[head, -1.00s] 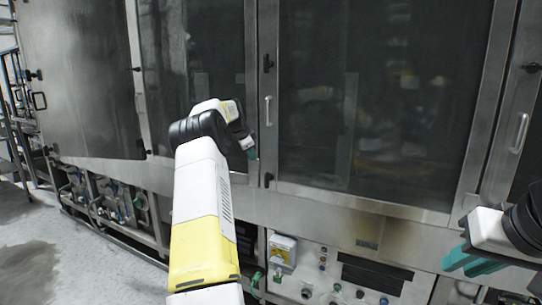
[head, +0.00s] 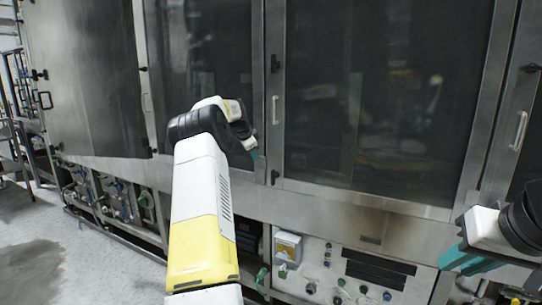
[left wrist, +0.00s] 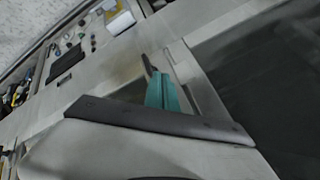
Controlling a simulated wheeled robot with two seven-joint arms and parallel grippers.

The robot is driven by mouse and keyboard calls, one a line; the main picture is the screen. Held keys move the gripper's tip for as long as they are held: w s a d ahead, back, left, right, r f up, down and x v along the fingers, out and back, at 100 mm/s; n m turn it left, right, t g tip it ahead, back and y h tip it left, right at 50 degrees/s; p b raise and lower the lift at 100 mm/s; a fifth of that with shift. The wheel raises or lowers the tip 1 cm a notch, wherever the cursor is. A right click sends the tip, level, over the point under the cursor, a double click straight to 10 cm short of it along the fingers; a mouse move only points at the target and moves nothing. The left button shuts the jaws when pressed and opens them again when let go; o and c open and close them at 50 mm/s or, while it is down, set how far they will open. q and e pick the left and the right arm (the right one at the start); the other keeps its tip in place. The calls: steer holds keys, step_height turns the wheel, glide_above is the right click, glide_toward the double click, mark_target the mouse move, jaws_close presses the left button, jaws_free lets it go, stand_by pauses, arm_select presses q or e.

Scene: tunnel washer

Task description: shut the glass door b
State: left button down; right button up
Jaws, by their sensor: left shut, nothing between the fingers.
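A large glass door (head: 380,100) in a steel frame fills the middle of the head view, with a pale upright handle (head: 275,110) near its left edge. It looks almost flush with its frame; I cannot tell whether it is fully shut. No label shows which door is b. My left gripper (head: 254,154) is at this door's lower left, below the handle; contact is unclear. In the left wrist view, its teal fingers (left wrist: 162,92) are together and empty, near steel framing. My right gripper (head: 468,260) is at the lower right, below the door; its opening is unclear.
Another glass panel (head: 205,60) is to the left, and a steel door panel (head: 85,80) stands further left. A control panel (head: 375,270) with a small box (head: 287,247) lies below. Wet floor (head: 28,265) is open at lower left.

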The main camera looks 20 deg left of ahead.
arm_select(q)
steer(key=s+a+r, duration=0.4)
steer(key=r, duration=0.4)
steer(key=shift+s, duration=0.15)
steer(key=s+d+r+n, duration=0.2)
steer(key=s+d+r, duration=0.2)
steer(key=s+d, duration=0.65)
steer(key=s+d+r+n, duration=0.1)
steer(key=s+d+r, duration=0.45)
steer(key=d, duration=0.85)
steer(key=s+d+f+n, duration=0.2)
steer(key=s+d+f, duration=0.1)
steer(key=s, duration=0.6)
steer(key=s+d+f+n+h, duration=0.1)
steer(key=s+d+f, duration=0.2)
steer(key=s+f, duration=0.3)
steer(key=s+d+f+n+g+h, duration=0.1)
steer(key=s+d+f, duration=0.3)
steer(key=s, duration=0.9)
steer(key=shift+f+n, duration=0.4)
steer(key=shift+n, duration=0.4)
